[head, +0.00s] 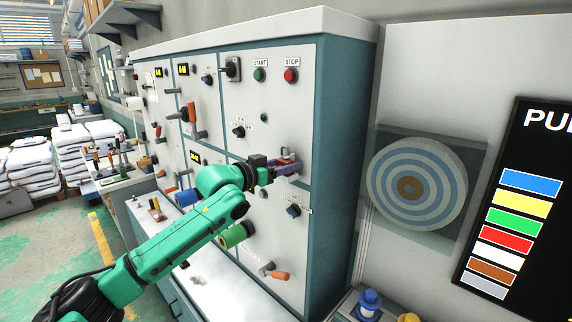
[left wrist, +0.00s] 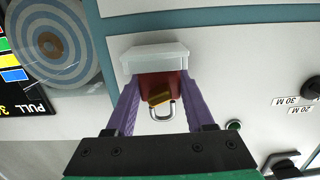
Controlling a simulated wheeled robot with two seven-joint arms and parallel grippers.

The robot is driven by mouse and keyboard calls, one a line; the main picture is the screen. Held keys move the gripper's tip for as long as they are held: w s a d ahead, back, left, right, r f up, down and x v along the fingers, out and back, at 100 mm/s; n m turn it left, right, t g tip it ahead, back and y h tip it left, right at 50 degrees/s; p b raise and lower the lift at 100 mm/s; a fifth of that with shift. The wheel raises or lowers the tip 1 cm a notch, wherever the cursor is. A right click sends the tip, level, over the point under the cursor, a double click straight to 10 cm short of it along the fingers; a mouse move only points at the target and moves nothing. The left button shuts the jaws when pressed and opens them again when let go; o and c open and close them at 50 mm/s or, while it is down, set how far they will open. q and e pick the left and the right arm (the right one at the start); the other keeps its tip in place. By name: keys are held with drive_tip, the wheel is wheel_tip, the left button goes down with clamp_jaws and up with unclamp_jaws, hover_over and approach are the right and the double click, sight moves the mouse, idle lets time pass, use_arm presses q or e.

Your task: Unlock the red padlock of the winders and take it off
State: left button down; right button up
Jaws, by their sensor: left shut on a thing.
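The red padlock (left wrist: 150,84) is between the purple fingers of my left gripper (left wrist: 160,88) in the left wrist view. A brass-coloured part and a silver U-shaped shackle (left wrist: 164,112) show on its near side. I cannot tell whether the shackle is locked or open. A pale grey block (left wrist: 154,58) lies just beyond the padlock, against the white panel. In the head view my left gripper (head: 287,168) is at the front of the cabinet, below the STOP button, and the padlock is mostly hidden there. My right gripper is not in view.
The tall white and teal cabinet (head: 349,150) carries a green START button (head: 259,75), a red STOP button (head: 291,76), knobs and levers. A striped disc (head: 417,185) and a black colour board (head: 515,225) are to the right.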

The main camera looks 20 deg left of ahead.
sight(284, 153)
use_arm(q)
drive_tip(key=shift+r+p, duration=1.4)
drive_tip(key=shift+r, duration=0.3)
drive_tip(key=shift+f, duration=0.15)
